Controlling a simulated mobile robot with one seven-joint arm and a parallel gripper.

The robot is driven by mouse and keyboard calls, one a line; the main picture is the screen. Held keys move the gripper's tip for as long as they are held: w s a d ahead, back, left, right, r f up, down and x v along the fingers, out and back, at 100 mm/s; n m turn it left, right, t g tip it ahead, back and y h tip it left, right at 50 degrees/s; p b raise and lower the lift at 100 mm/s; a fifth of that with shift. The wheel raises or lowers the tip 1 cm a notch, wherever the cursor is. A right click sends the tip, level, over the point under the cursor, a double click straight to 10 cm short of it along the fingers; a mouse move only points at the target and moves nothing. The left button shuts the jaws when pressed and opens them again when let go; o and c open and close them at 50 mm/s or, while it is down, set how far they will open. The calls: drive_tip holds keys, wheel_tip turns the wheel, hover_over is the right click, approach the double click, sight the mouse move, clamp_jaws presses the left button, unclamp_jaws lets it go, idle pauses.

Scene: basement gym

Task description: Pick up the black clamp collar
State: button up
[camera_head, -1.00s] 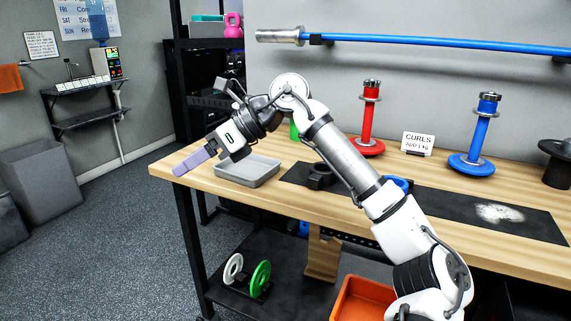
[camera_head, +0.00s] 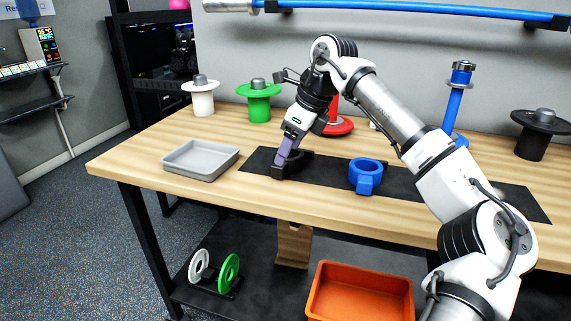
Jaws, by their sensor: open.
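The black clamp collar (camera_head: 298,156) lies on the black mat (camera_head: 258,161) on the wooden bench. My gripper (camera_head: 281,166) points down at the collar's left side, with its purple-grey fingers partly in front of it. The fingertips look close to or touching the collar; I cannot tell which. My gripper is open and is not holding the collar. A blue clamp collar (camera_head: 366,172) lies on the mat to the right.
A grey tray (camera_head: 201,176) sits on the bench to the left. White (camera_head: 202,97), green (camera_head: 259,103), red (camera_head: 338,125) and blue (camera_head: 454,105) stands line the back, with a black one (camera_head: 538,142) at right. An orange bin (camera_head: 360,303) is below.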

sight(286, 163)
drive_tip(key=x, duration=0.5)
drive_tip(key=shift+w+a+f, duration=0.1)
drive_tip(key=shift+w+f, duration=0.2)
drive_tip(key=shift+w, duration=0.05)
drive_tip(key=c, duration=1.2)
drive_tip(key=shift+r, duration=0.1)
